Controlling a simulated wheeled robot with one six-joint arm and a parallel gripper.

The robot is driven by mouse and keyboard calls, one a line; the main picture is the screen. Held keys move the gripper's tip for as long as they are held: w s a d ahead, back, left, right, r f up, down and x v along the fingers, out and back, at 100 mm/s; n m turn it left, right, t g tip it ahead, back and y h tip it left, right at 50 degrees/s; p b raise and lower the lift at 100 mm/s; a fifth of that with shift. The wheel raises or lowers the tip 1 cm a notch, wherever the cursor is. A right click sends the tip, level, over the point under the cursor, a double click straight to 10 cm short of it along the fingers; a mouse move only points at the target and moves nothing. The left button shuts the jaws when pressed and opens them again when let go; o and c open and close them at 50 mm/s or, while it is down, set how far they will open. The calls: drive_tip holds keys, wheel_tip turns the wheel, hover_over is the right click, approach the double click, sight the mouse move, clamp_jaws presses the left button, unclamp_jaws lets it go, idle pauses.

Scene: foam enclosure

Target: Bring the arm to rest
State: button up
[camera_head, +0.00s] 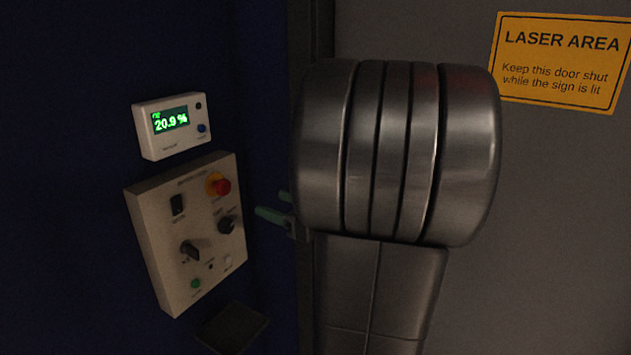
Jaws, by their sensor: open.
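My arm (395,150) fills the middle of the head camera view as a large, grey metal joint with a link below it. It stands close to the camera and hides part of the door and the door frame. My gripper (269,203) shows only in part at the left edge of this joint, as two green fingers set apart. It is open, and I see nothing between the fingers. The rest of the gripper and the wrist are hidden behind the joint.
A beige control box (190,232) with a red button and knobs is on the dark blue wall at left. Above it is a white meter (172,126) reading 20.9 %. A dark ledge (232,327) sits below. A grey door (560,230) bears an orange laser sign (562,60).

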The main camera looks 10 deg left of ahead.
sight(226, 187)
drive_tip(key=p+x, duration=0.2)
drive_tip(key=x, duration=1.2)
drive_tip(key=shift+p, duration=0.35)
